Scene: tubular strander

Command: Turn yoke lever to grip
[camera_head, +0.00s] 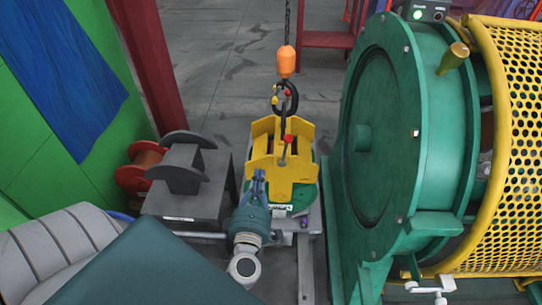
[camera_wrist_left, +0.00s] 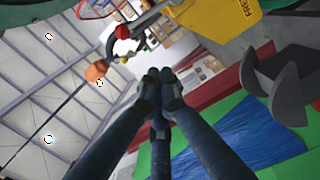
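The yellow yoke (camera_head: 292,172) stands on a green round base and hangs below a dark hook (camera_head: 291,98). A dark lever with a red knob (camera_head: 288,139) is at the yoke's top middle; I take it for the yoke lever. My left gripper (camera_head: 259,178) is just left of and in front of the yoke. Its fingertips (camera_wrist_left: 160,84) are together, with nothing seen between them. My right gripper is out of view.
A large green machine drum (camera_head: 385,140) with a yellow perforated guard (camera_head: 520,150) stands close on the right. A dark stand (camera_head: 185,205) with a grey spool is on the left. An orange hoist block (camera_head: 286,62) hangs above. Open floor lies behind.

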